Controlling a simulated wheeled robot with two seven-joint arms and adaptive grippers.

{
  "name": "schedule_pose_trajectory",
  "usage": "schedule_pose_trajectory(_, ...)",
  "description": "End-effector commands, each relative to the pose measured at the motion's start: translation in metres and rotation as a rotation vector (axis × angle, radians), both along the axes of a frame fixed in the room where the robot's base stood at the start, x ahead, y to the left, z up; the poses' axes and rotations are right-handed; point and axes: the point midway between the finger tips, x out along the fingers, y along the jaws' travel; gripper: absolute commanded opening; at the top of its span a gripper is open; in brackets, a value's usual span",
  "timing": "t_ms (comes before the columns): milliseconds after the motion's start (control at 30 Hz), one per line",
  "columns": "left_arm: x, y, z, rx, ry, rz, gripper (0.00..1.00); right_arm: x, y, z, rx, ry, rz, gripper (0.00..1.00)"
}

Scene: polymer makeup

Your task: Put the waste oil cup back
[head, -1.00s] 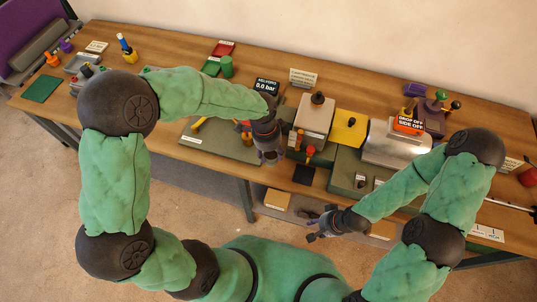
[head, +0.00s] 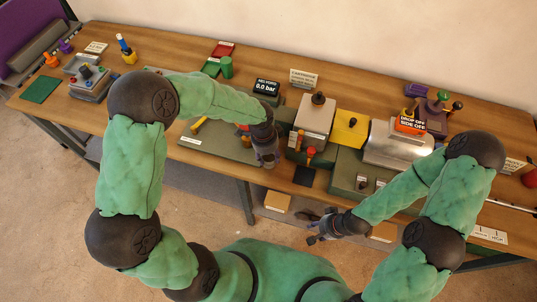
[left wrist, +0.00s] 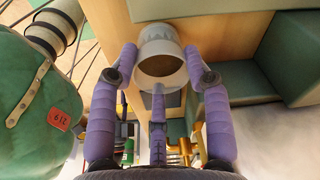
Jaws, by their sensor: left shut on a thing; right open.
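The waste oil cup shows in the left wrist view as a pale grey-white cup (left wrist: 161,52) with a brownish inside. It sits between the purple fingers of my left gripper (left wrist: 160,75), which is shut on it. In the head view my left gripper (head: 267,160) is over the front edge of the bench, at the right end of a green-grey plate (head: 208,148); the cup is hidden there. My right gripper (head: 318,236) is open and empty, in front of the bench and below the tabletop.
A black square pad (head: 303,176) lies at the bench's front edge, just right of my left gripper. Right of it stand a beige block (head: 314,117), a yellow plate (head: 350,129) and a silver cylinder (head: 392,147). A gauge display reads 0.0 bar (head: 266,87).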

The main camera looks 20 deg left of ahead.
Motion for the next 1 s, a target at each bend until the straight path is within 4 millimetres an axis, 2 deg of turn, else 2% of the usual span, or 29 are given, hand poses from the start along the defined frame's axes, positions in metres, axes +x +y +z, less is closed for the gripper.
schedule_pose_trajectory(400, 0.0, 0.0, -0.012, 0.0, 0.0, 0.001, 0.21, 0.0, 0.0, -0.008, 0.0, 0.0, 0.0, 0.41)
schedule_pose_trajectory(433, 0.0, 0.0, -0.011, 0.0, 0.0, 0.001, 0.57, 0.0, 0.0, -0.008, 0.0, 0.0, 0.0, 0.41)
schedule_pose_trajectory(500, 0.0, 0.0, -0.011, 0.0, 0.0, 0.001, 0.72, 0.0, 0.0, -0.007, 0.0, 0.0, 0.0, 0.41)
schedule_pose_trajectory(833, 0.0, 0.0, -0.01, 0.0, 0.001, 0.0, 0.72, 0.0, 0.0, -0.007, 0.0, 0.0, 0.0, 0.41)
schedule_pose_trajectory(1000, 0.0, 0.0, 0.001, 0.0, 0.0, 0.0, 0.72, 0.0, 0.0, 0.002, 0.0, 0.0, 0.0, 0.41)
